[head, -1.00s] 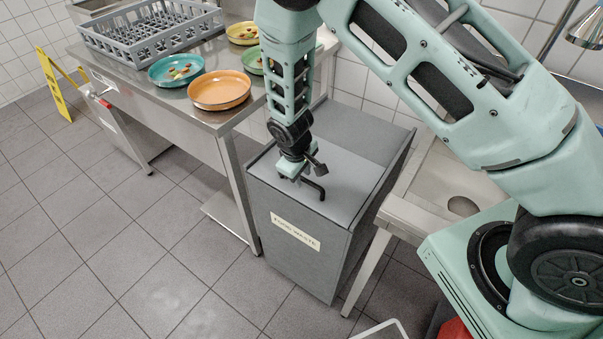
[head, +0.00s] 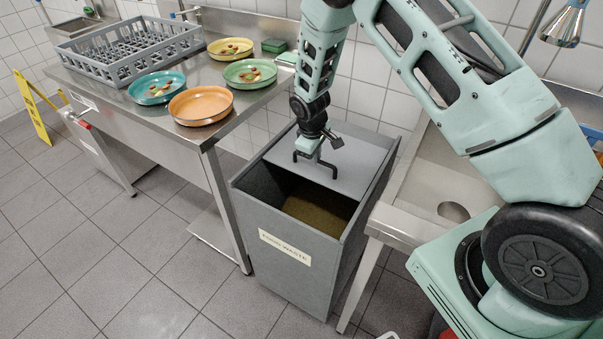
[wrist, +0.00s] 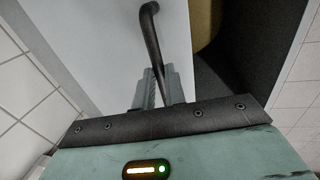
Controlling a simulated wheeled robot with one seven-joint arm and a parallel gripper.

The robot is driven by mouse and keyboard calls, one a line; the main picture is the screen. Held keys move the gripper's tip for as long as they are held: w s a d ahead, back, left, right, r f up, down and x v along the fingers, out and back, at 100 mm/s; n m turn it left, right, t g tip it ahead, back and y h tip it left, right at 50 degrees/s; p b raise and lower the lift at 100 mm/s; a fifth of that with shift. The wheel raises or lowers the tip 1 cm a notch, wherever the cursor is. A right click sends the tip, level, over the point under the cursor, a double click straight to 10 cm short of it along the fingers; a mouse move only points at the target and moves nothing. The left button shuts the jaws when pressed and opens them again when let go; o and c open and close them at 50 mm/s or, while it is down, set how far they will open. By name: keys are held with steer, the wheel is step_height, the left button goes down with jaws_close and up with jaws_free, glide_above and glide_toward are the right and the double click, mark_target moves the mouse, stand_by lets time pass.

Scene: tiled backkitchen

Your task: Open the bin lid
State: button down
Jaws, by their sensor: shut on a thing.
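The grey bin (head: 290,262) with a "FOOD WASTE" label stands between the steel table and the sink. Its grey lid (head: 345,163) covers only the back part of the top. The front part is open and shows brown contents (head: 318,205) inside. My gripper (head: 312,150) is shut on the black lid handle (head: 327,176) near the lid's front edge. In the wrist view the handle (wrist: 151,40) runs down between my gripper's fingers (wrist: 160,88), with the pale lid (wrist: 100,45) to its left and the dark bin opening to its right.
A sink (head: 440,180) stands close on the right. A yellow sign (head: 32,107) is at far left.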

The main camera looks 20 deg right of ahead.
mark_target(324, 160)
steer(key=w+d, duration=0.2)
steer(key=d, duration=0.1)
steer(key=w+d, duration=0.1)
steer(key=d, duration=0.1)
steer(key=shift+w+b, duration=0.15)
steer(key=shift+b, duration=0.15)
steer(key=c, duration=1.5)
jaws_free()
steer(key=shift+o, duration=0.2)
steer(key=s+a+r+b, duration=0.2)
steer(key=a+r, duration=0.1)
steer(key=r, duration=1.4)
